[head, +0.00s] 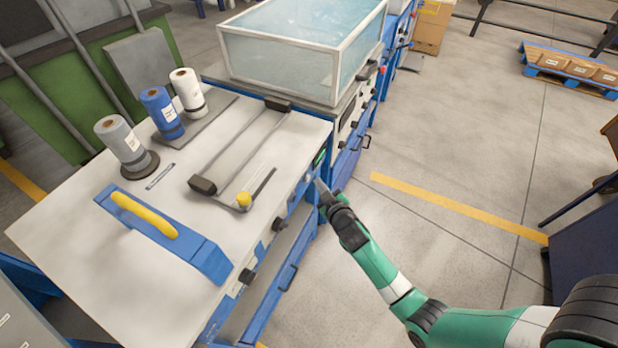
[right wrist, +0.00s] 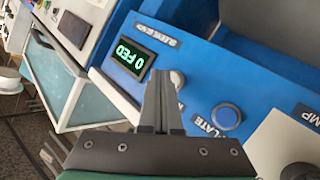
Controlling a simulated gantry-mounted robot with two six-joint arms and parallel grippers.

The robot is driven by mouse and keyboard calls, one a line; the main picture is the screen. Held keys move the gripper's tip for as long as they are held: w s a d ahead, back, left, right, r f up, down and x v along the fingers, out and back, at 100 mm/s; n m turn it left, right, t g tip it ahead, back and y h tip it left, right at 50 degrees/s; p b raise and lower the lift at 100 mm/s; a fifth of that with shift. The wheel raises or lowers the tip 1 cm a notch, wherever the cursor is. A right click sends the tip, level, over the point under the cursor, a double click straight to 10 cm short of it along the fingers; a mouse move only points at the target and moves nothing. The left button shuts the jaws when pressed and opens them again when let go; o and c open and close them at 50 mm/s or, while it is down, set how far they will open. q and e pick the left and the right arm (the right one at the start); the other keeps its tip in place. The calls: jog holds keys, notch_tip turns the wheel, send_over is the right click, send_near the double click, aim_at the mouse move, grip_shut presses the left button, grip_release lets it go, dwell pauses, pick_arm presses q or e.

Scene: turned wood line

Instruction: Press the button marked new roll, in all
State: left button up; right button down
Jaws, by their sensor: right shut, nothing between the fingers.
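My right gripper (head: 320,186) is shut and empty, its tips close to the blue front panel of the bench. In the right wrist view the gripper (right wrist: 161,76) points at that panel (right wrist: 200,60). A pale round button (right wrist: 178,79) sits just right of the fingertips, partly covered by them. I cannot tell whether they touch. Its label is mostly hidden, and I cannot read "new roll" anywhere. A blue round button (right wrist: 226,117) lies further right, by a label that reads partly "PLATE" (right wrist: 210,128). A green-lit display (right wrist: 132,57) reads "0 FED". My left gripper is not in view.
The bench top (head: 70,215) holds grey (head: 122,140), blue (head: 160,110) and white (head: 187,90) rolls, a blue bar with a yellow handle (head: 143,215) and a grey frame (head: 245,140). A clear-walled box (head: 290,55) stands behind.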

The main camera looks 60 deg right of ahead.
jog(key=s+p, duration=0.2)
jog(key=s, duration=0.1)
jog(key=s+p, duration=0.1)
jog(key=s, duration=0.1)
jog(key=shift+d, duration=0.25)
dwell(0.9)
